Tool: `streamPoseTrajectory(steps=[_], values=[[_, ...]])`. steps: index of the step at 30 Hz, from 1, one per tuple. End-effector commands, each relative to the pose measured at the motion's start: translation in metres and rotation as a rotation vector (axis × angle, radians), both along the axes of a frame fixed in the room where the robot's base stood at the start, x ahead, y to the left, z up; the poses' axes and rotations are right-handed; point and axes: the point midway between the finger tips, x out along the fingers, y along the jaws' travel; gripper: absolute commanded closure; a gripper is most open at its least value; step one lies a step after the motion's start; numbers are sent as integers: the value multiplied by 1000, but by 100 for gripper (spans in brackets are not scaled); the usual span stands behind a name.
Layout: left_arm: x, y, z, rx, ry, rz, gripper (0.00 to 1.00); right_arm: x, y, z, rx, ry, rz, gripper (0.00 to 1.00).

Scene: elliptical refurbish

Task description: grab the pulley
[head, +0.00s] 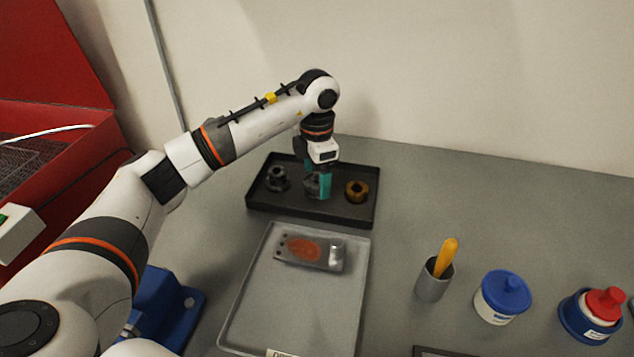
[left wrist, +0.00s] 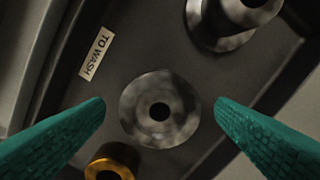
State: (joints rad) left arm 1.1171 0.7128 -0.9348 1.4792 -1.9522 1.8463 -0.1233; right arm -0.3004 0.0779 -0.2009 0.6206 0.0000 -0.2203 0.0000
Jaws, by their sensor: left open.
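A round mottled-grey metal part with a dark centre hole, likely the pulley (left wrist: 140,112), lies in the black tray (head: 362,215). In the left wrist view it sits between the two teal fingertips of my left gripper (left wrist: 160,104), with a gap on each side. My left gripper also shows in the head view (head: 318,188), open, pointing down over the middle of the tray and largely hiding this part. A dark flanged part (head: 277,180) lies at the tray's left and a brass ring (head: 356,190) at its right. My right gripper is not in view.
A grey tray (head: 250,310) with a metal plate (head: 335,262) bearing an orange patch lies in front. A cup with a yellow handle (head: 434,280), a blue-lidded jar (head: 502,297) and a red-topped container (head: 596,315) stand right. A red box (head: 60,175) is left.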

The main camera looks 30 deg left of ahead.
Motion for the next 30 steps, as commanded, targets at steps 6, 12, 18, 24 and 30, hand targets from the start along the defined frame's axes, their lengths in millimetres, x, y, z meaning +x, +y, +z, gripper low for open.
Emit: streamPoseTrajectory(steps=[6,12,18,24,30], values=[[0,0,-10,0,0,-1,21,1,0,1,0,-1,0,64],[0,0,-10,0,0,-1,34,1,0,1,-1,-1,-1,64],[0,0,-9,0,0,-1,67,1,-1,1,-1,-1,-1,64],[0,0,-9,-1,-1,-1,72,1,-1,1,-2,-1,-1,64],[1,0,5,0,-5,0,72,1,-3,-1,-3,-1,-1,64]])
